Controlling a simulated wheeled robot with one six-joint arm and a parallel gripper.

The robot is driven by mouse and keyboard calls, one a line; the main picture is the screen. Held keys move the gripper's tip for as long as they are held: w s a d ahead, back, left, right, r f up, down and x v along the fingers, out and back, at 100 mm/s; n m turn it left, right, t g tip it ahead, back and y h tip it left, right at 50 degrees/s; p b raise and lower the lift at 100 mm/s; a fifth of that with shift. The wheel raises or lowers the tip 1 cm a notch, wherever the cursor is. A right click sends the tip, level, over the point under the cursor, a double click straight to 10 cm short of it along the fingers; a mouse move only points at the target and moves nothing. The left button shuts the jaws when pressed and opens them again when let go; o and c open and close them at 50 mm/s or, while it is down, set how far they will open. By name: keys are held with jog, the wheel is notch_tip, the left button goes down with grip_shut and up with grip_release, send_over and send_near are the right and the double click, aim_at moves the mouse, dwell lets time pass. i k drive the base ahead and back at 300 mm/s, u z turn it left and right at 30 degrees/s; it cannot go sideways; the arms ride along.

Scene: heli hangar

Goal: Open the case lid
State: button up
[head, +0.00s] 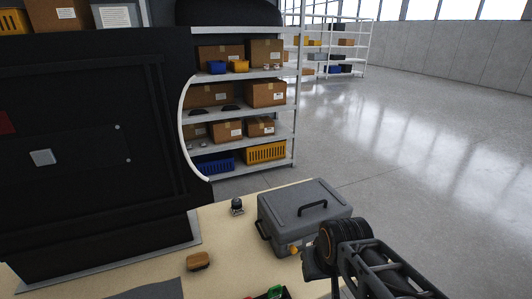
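The grey case (290,210) stands on the pale tabletop right of the centre, with its lid (322,197) shut. A small orange part (293,250) shows near the case's lower front. My gripper (316,264) is at the near right end of the case, in front of it in the picture. It is dark and partly hidden by my own arm, so its fingers cannot be made out. I cannot tell whether it touches the case.
A large black panelled unit (80,150) with a pale curved handle fills the left. A small dark knob-like object (237,206) and a brown-topped brush or block (199,261) lie on the table (225,240). Red and green items (272,293) show at the bottom edge. Shelving stands behind.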

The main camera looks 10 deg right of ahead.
aim_at(295, 212)
jog(key=z, duration=0.2)
jog(key=k, duration=1.3)
jog(key=z, duration=0.25)
jog(key=i, duration=1.7)
jog(key=u, duration=0.4)
